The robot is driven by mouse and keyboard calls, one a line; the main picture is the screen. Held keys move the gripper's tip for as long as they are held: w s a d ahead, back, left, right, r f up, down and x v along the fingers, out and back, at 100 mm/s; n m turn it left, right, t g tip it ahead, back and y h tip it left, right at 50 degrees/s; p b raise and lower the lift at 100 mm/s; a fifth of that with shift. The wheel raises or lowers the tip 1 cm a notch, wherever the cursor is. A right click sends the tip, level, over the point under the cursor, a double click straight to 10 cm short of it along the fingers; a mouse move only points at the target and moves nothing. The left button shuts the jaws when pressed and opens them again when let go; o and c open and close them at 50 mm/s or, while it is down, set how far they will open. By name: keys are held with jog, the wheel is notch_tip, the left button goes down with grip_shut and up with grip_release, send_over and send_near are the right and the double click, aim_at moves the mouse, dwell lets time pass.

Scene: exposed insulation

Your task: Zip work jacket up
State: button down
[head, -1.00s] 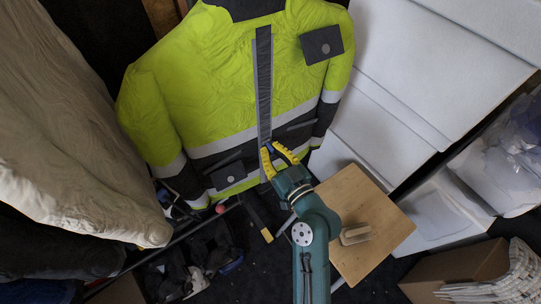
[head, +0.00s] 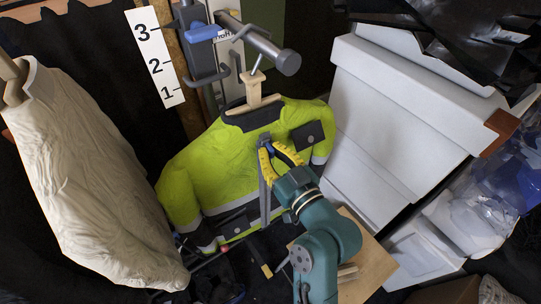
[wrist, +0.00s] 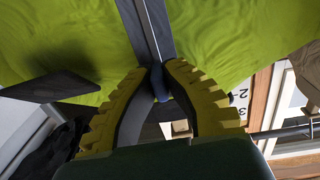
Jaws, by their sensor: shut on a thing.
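The work jacket (head: 228,172) is yellow-green with dark and grey bands. It hangs upright on a wooden hanger. A grey zip strip (head: 264,200) runs down its front. My gripper (head: 267,145) is high on the jacket's front, just below the dark collar (head: 250,117). Its yellow fingers are closed on a small blue zip pull (head: 265,138). In the wrist view the fingertips (wrist: 163,70) meet around the blue pull (wrist: 160,84), with the grey strip (wrist: 146,30) running away from them over the green fabric. The fingers partly hide the pull and the strip's top end.
A beige garment (head: 85,175) hangs at left. White boxes (head: 400,110) stack up at right. A wooden board (head: 365,262) lies below my arm. A numbered white board (head: 156,58) and a grey metal bar (head: 262,45) stand behind the hanger.

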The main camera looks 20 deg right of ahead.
jog(key=shift+r, duration=0.45)
jog(key=c, duration=1.1)
grip_release()
jog(key=shift+w, duration=0.1)
jog(key=shift+f, duration=0.1)
jog(key=shift+s, duration=0.5)
jog(key=s, duration=0.7)
jog(key=s+d, duration=0.1)
jog(key=s, duration=0.3)
